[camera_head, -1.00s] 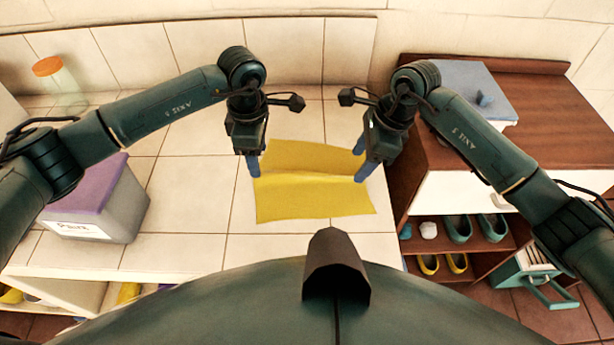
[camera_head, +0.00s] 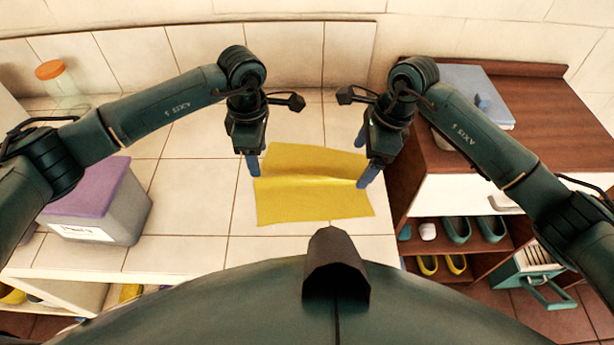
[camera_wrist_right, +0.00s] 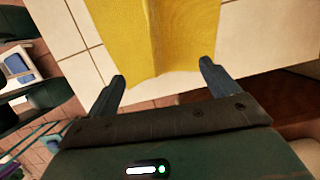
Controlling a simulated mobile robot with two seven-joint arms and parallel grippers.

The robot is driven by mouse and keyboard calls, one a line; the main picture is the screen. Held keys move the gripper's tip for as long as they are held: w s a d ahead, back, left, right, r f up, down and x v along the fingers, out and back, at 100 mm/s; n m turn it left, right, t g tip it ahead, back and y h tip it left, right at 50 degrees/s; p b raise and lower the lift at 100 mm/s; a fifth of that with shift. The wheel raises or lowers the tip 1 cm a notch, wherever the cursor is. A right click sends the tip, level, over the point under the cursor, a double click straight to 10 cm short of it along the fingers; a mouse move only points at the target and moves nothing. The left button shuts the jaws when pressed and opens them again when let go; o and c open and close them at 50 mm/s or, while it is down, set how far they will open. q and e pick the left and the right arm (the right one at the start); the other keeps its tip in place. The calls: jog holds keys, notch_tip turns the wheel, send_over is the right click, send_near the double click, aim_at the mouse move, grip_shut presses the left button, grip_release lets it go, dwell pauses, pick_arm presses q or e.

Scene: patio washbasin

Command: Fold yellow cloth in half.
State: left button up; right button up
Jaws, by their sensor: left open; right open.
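The yellow cloth (camera_head: 312,200) lies spread on the tiled counter in the head view, with a raised crease running across its middle from left to right. My left gripper (camera_head: 252,166) is open at the cloth's left edge, near the crease. My right gripper (camera_head: 362,164) is open at the cloth's right edge, near the other end of the crease. In the right wrist view, the open fingers of the right gripper (camera_wrist_right: 162,82) stand on either side of the near end of the cloth (camera_wrist_right: 155,40), with nothing between the tips held.
A grey box with a purple lid (camera_head: 95,200) stands on the counter to the left, and a jar with an orange lid (camera_head: 60,85) behind it. A brown cabinet (camera_head: 545,115) with shoes on its shelves is on the right. Bare tiles surround the cloth.

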jog(key=shift+h, duration=0.7)
jog(key=r, duration=0.1)
jog(key=r+p, duration=0.1)
jog(key=r, duration=0.2)
jog(key=shift+d+r, duration=0.15)
jog(key=shift+d, duration=0.25)
